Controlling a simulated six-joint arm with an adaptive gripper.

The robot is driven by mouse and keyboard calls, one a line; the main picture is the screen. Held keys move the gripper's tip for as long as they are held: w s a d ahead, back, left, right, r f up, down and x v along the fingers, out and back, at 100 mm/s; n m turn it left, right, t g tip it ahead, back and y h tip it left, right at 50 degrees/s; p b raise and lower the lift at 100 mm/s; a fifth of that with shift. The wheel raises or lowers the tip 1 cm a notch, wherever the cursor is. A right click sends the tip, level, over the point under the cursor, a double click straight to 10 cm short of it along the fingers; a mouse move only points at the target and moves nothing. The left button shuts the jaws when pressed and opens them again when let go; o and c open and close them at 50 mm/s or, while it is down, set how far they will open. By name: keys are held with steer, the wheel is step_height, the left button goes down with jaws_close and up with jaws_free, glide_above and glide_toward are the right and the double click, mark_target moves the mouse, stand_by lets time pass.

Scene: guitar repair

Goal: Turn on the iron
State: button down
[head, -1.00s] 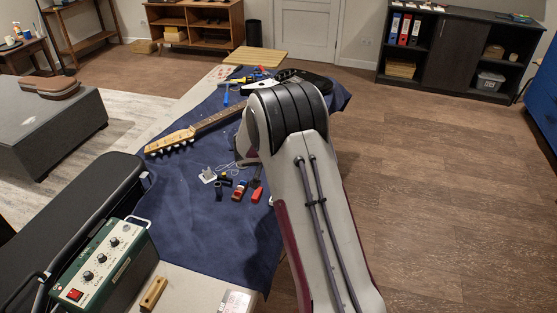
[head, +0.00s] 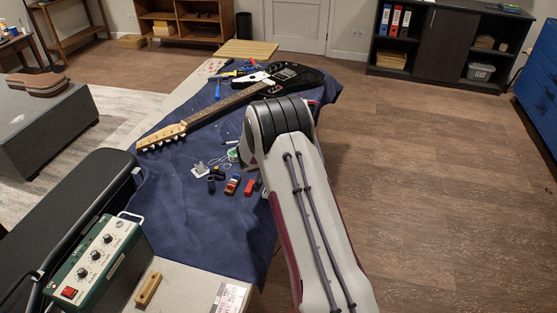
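The iron's control unit is probably the green box (head: 92,262) at the lower left of the head view. It has several black knobs on its face and a red switch (head: 69,293) at its lower left corner. Whether the switch is on or off cannot be told. A soldering iron itself cannot be made out. My arm (head: 300,190) reaches in from the bottom right over the cloth. My gripper is hidden behind the arm, well away from the green box.
An electric guitar (head: 215,112) lies on a blue cloth (head: 200,235) on the table. Small parts, a red piece (head: 249,187) and tools lie near it. A wooden-handled item (head: 148,289) lies beside the green box. A black case (head: 75,210) stands at left.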

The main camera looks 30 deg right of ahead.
steer(key=shift+f, duration=0.1)
stand_by(0.3)
steer(key=shift+s+d+f, duration=0.1)
steer(key=shift+f, duration=0.2)
stand_by(0.3)
steer(key=shift+w+a+r, duration=0.15)
steer(key=shift+w+a, duration=0.4)
steer(key=shift+r, duration=0.15)
